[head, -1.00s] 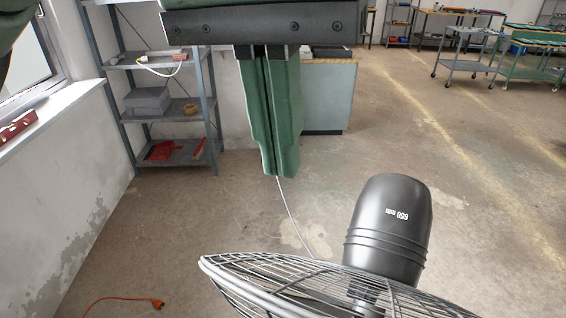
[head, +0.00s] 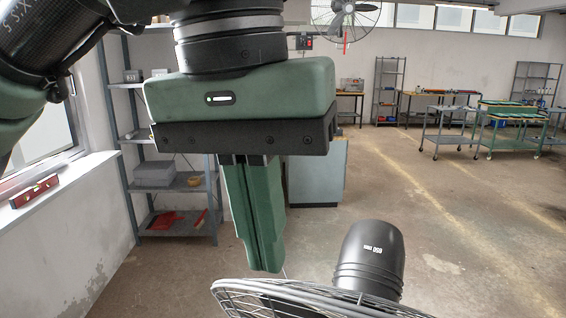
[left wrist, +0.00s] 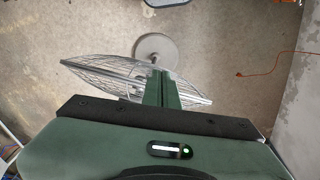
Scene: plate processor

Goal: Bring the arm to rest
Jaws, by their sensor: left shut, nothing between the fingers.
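My left gripper (head: 262,268) hangs down in the upper middle of the head view, its green fingers pressed together with nothing between them. It also shows in the left wrist view (left wrist: 161,76), with its fingers over the fan below. My left arm comes in from the upper left. A fan with a wire cage (head: 300,300) and a dark motor housing (head: 370,258) stands just in front of and below the fingers. In the left wrist view the fan's cage (left wrist: 105,75) and round base (left wrist: 155,48) show. I cannot tell whether the fingers touch the cage. My right gripper is not in view.
A grey metal shelf (head: 165,190) stands by the left wall, next to a window sill with a red level (head: 35,190). A pale blue cabinet (head: 318,172) stands behind the gripper. Trolleys (head: 448,130) stand at the far right. An orange cable (left wrist: 272,62) lies on the floor.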

